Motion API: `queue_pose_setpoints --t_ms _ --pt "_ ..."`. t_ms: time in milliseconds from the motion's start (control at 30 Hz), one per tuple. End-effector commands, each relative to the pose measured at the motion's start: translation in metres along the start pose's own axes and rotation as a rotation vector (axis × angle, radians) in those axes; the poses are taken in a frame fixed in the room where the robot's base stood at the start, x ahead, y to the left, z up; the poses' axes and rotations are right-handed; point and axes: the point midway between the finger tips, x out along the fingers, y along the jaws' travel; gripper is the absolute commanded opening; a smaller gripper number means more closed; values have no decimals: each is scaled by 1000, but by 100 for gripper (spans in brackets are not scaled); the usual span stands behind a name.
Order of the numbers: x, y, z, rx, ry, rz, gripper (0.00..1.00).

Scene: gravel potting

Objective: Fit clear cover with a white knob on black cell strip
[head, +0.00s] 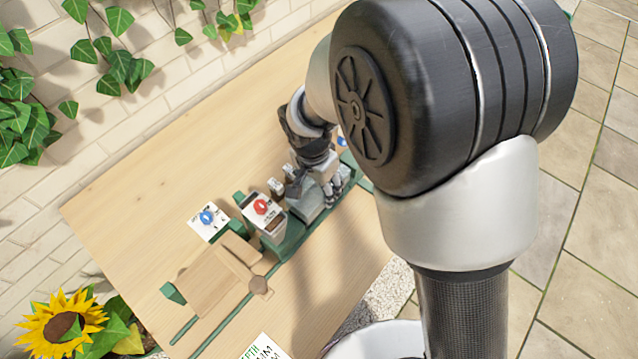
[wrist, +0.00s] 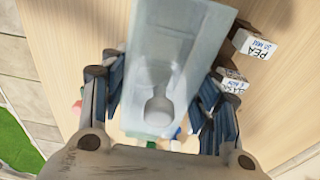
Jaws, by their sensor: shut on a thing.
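My gripper (head: 316,184) is over the table and shut on the clear cover; its fingers (wrist: 162,108) stand on either side of the white knob (wrist: 158,112) in the wrist view. The clear cover (wrist: 178,45) is a long, milky see-through box stretching away from the fingers. In the head view, a pale grey-green box below my gripper looks like the cover (head: 304,207), low over the green holder. I cannot make out the black cell strip; the cover and gripper hide what is beneath, and I cannot tell whether the cover touches anything.
A green holder (head: 272,243) with a red-marked packet (head: 261,206) stands left of my gripper. A blue-marked card (head: 208,220) and wooden boards (head: 212,272) lie further left. A small block labelled PEA (wrist: 257,43) is right of the cover. The table's upper left is clear.

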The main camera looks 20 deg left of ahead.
Motion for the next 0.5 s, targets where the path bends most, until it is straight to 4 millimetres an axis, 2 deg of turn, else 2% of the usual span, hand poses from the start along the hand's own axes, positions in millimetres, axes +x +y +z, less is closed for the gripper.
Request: queue_pose_setpoints --t_ms 300,333,500 --pt "0 0 0 0 0 0 39" --pt "0 0 0 0 0 0 57" --pt "0 0 0 0 0 0 68"
